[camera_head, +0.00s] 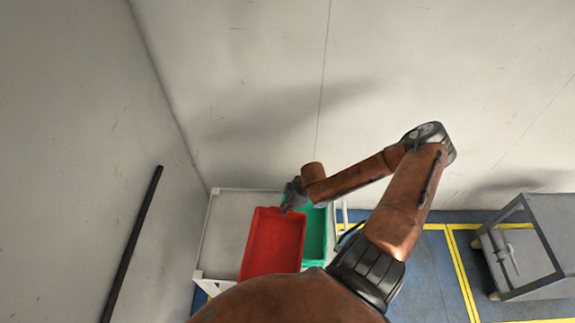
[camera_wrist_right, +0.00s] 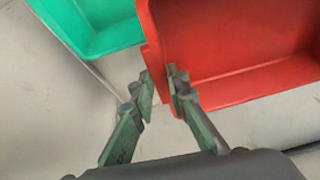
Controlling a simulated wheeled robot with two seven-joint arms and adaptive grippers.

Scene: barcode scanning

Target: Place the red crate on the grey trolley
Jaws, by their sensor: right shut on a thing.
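The red crate (camera_head: 271,243) is over the white-framed table (camera_head: 230,215) at the lower left of the head view, open side up. I cannot tell if it rests on the table or is held just above it. My right gripper (camera_head: 291,197) is at the crate's far right corner. In the right wrist view, its fingers (camera_wrist_right: 163,82) are on either side of the red crate's wall (camera_wrist_right: 230,50), shut on it. A grey trolley (camera_head: 552,225) stands at the right edge of the head view, partly cut off. My left gripper is not in view.
A green crate (camera_head: 315,235) sits right beside the red one; it also shows in the right wrist view (camera_wrist_right: 90,25). Walls (camera_head: 260,90) close in behind and at the left. Blue floor with yellow lines (camera_head: 455,260) lies between table and trolley.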

